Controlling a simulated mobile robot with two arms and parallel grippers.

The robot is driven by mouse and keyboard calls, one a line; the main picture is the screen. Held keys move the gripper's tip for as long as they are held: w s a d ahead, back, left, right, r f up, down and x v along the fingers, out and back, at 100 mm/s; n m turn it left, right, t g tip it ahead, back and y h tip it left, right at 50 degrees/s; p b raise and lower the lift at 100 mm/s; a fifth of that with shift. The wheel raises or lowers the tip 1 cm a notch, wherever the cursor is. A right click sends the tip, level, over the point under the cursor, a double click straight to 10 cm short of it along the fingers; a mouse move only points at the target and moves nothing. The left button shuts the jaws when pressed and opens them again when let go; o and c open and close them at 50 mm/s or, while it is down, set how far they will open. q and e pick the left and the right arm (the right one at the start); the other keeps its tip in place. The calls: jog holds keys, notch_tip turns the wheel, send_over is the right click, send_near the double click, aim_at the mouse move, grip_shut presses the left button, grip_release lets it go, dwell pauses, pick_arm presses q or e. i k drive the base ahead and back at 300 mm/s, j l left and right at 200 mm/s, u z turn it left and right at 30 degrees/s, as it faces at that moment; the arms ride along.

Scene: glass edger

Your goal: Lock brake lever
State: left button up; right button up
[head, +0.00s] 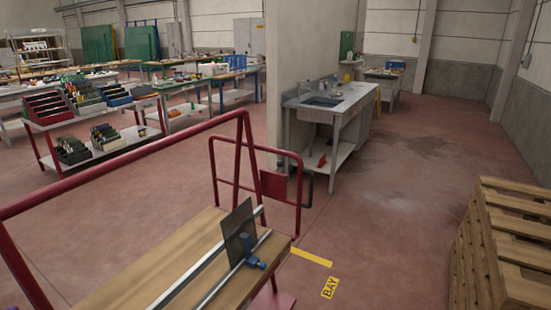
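A cart with a red tubular frame and a wooden deck (150,270) fills the lower left of the head view. At its far end stand a red push frame (238,158) and a small dark red panel (273,186) with a dark loop-shaped bar (308,180) beside it. A red part (272,298) shows low beside the deck, cut by the bottom edge. I cannot tell which part, if any, is the brake lever, or its position. Neither of my grippers is in view.
Metal rails with a dark upright plate (238,232) and a blue clamp (250,254) lie on the deck. Stacked wooden pallets (500,250) stand at right. A sink bench (328,112) stands behind. Yellow tape (312,257) and a BAY label (329,288) mark the open floor between.

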aim_at(279, 164)
jog(key=i+j+z, duration=0.1)
jog(key=i+z, duration=0.25)
jog(key=i, duration=0.8)
